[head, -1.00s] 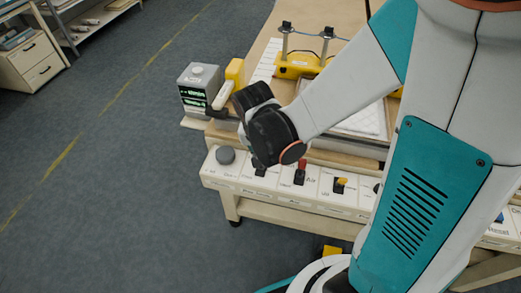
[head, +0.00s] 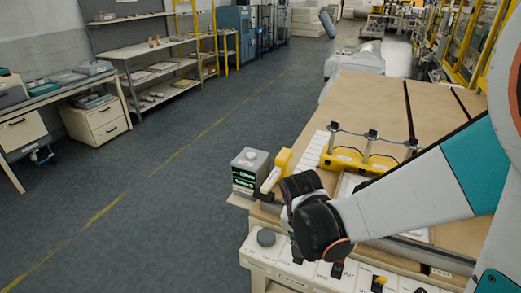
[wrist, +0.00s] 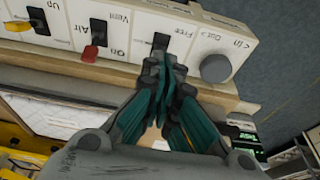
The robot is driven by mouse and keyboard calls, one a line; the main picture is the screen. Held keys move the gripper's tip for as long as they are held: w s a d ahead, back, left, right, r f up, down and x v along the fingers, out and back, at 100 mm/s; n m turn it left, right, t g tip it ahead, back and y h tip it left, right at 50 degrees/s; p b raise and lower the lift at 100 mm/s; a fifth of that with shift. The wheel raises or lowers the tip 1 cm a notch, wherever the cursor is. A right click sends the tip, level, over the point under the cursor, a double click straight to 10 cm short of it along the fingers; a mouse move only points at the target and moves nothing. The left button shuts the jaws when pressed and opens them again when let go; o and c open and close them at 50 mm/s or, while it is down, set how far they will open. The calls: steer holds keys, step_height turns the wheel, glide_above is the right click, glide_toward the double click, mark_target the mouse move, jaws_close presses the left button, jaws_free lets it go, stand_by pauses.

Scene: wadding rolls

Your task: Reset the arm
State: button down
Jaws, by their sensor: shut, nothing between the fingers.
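My gripper (wrist: 165,72) shows in the wrist view, with its teal-and-grey fingers shut together and nothing visible between them. Its tips appear close to the white control panel (wrist: 200,32), near a black switch (wrist: 161,41); I cannot tell whether they touch it. In the head view my arm reaches in from the right, and its black-and-white wrist (head: 312,215) is over the near left corner of the workbench. The fingers are hidden in the head view.
The panel carries a grey knob (wrist: 215,67) and a red switch (wrist: 92,50). A grey box with a green display (head: 249,172) and a yellow clamp frame (head: 368,155) stand on the workbench (head: 375,95). Open floor (head: 150,190) lies to the left.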

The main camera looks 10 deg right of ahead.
steer(key=s+r+n+t, duration=0.2)
steer(key=s+r, duration=0.3)
steer(key=r, duration=0.3)
steer(key=s+d+r+n+t+y, duration=0.1)
steer(key=s+r+n, duration=0.3)
steer(key=r, duration=0.4)
steer(key=shift+s+d+n+t+y, duration=0.35)
steer(key=shift+s+t, duration=0.25)
steer(key=shift+t, duration=0.3)
